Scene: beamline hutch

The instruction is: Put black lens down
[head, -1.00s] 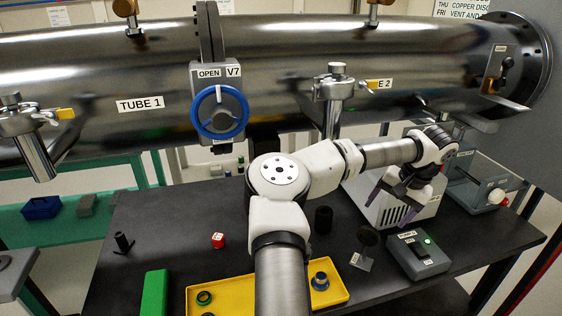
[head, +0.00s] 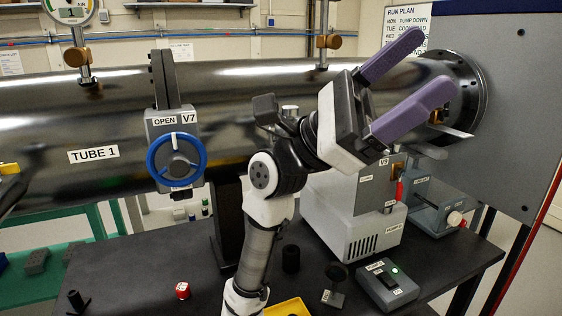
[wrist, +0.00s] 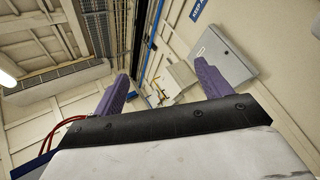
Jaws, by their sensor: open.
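A dark round disc on a small grey stand with a label, which looks like the black lens (head: 337,273), stands upright on the black bench (head: 215,305). It is between a short black cylinder and a grey control box. My gripper (head: 435,63) is raised high above the bench, in front of the right end of the steel tube, with its purple fingers spread apart. Nothing is between them. In the wrist view my gripper (wrist: 162,72) is also empty and faces the upper wall and ceiling. The lens is well below it and apart from it.
The black cylinder (head: 290,259), grey control box (head: 387,286) with a green light, red cube (head: 182,290) and yellow tray (head: 288,308) are on the bench. A pale pump unit (head: 345,225) stands behind. The steel tube (head: 110,115) with blue-wheeled valve (head: 177,160) spans the back.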

